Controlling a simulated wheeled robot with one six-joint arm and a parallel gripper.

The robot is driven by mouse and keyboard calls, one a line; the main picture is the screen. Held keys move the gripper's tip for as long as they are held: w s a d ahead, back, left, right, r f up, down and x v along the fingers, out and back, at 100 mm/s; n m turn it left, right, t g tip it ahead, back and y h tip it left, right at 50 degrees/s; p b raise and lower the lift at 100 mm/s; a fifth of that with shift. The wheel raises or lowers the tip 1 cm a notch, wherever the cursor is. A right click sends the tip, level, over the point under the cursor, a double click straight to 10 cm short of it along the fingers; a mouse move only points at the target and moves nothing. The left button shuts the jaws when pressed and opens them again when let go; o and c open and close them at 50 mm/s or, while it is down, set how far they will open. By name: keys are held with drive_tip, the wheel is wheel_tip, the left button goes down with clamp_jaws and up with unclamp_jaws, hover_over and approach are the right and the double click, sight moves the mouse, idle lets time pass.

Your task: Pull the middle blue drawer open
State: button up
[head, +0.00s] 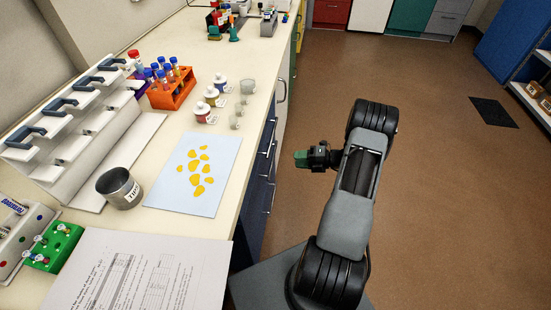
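The blue drawer fronts (256,196) are under the bench's right edge, seen at a steep angle, with several thin silver handles. The seams between drawers are hard to make out, so I cannot clearly single out the middle one. No drawer visibly sticks out. My gripper (302,158), with green at its fingertips, points left toward the drawers from over the floor. It appears apart from the handles, with a gap between. The fingers are small and seen from above, so their opening is unclear. Nothing is visibly held.
The bench top (215,135) carries a pipette rack (75,130), an orange tube rack (172,92), small bottles, a metal cup (119,188), a blue sheet (195,172) and papers (140,270). A pale cupboard door (282,90) lies beyond the drawers. The brown floor (440,190) at right is mostly clear.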

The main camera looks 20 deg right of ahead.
sight(273, 159)
drive_tip(key=x, duration=1)
drive_tip(key=shift+w+a+f, duration=0.1)
drive_tip(key=shift+w+a, duration=0.1)
drive_tip(key=shift+a, duration=0.15)
clamp_jaws()
